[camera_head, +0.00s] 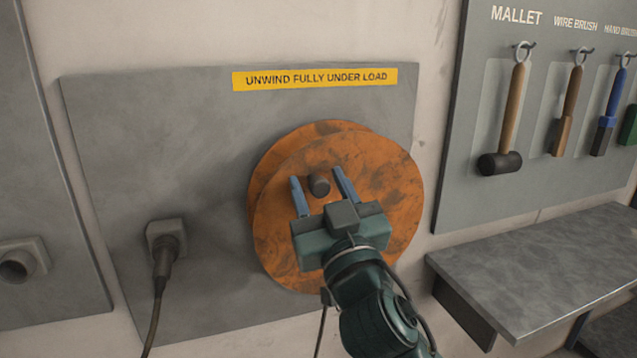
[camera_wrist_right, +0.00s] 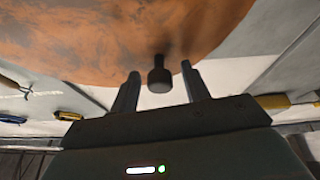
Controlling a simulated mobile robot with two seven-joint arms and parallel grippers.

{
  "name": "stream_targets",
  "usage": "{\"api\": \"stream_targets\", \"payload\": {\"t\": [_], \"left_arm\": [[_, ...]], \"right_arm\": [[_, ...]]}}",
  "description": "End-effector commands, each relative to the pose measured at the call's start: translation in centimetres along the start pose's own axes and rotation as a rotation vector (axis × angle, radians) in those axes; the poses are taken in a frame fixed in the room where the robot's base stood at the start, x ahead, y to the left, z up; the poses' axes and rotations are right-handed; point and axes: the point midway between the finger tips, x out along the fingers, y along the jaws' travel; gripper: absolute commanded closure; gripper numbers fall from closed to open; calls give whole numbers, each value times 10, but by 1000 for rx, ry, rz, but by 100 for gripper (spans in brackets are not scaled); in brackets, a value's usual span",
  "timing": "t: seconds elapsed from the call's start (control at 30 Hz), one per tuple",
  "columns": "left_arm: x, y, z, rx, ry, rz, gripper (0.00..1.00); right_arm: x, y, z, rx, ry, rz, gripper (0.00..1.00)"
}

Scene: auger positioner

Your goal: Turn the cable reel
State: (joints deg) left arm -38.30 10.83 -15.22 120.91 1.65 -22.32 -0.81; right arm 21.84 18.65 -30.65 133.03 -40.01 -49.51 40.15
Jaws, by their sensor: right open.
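The orange, worn cable reel (camera_head: 391,205) is mounted on a grey wall panel, with a dark crank knob (camera_head: 319,185) sticking out of its face. My right gripper (camera_head: 323,186) is in front of the reel with its two blue fingers spread, one on each side of the knob. In the right wrist view the reel (camera_wrist_right: 110,40) fills the top, and the knob (camera_wrist_right: 159,78) shows between the open fingers (camera_wrist_right: 158,88), apart from both of them. My left gripper is not in view.
A yellow label (camera_head: 315,78) reads "UNWIND FULLY UNDER LOAD". A plugged-in cable (camera_head: 164,255) is at the left of the panel. A tool board (camera_head: 470,205) with a mallet (camera_head: 502,155) and brushes hangs at right, above a grey shelf (camera_head: 540,265).

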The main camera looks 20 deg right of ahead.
Motion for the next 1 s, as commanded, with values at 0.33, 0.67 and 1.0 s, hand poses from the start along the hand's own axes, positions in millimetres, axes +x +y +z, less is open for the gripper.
{"api": "stream_targets", "payload": {"t": [0.33,0.67,1.0], "left_arm": [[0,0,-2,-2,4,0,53],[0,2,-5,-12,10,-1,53],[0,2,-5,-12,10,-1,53]], "right_arm": [[0,0,0,0,0,0,73],[0,0,0,-1,0,0,100],[1,0,1,-4,0,0,100]]}}
